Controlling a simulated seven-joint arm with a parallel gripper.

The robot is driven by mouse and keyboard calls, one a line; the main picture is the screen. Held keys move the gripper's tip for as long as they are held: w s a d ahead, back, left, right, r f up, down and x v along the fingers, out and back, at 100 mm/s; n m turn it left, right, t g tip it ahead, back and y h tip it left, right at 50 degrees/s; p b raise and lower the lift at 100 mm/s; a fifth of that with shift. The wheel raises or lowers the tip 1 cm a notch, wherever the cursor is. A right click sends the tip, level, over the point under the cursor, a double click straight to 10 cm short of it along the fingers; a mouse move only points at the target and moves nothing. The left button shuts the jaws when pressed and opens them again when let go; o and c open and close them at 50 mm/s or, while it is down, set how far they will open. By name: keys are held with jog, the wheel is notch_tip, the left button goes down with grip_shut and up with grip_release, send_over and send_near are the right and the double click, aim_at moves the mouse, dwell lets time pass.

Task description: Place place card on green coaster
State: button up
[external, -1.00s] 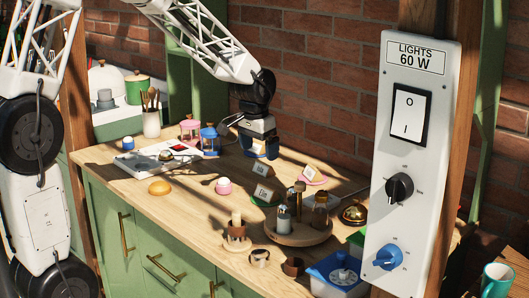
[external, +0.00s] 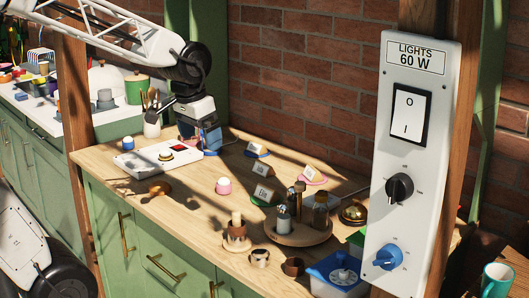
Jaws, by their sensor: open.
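A place card (external: 263,193) stands on the green coaster (external: 254,201) in the middle of the table. Another place card (external: 263,170) stands just behind it, with no coaster clearly visible under it. A card (external: 259,148) is on a blue coaster (external: 249,154) farther back, and one (external: 311,173) is on a pink coaster (external: 321,182) to the right. My gripper (external: 196,143) is open at the back left, near the blue lantern and well left of the cards. Nothing shows between its fingers, though they are small and partly unclear.
A blue lantern (external: 213,140) is by my gripper. A round wooden tray (external: 298,239) with bottles, a brass bell (external: 354,213) and a blue box (external: 336,274) are at the right.

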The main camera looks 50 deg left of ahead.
jog(key=s+d, duration=0.1)
jog(key=s, duration=1.1)
jog(key=shift+d, duration=0.25)
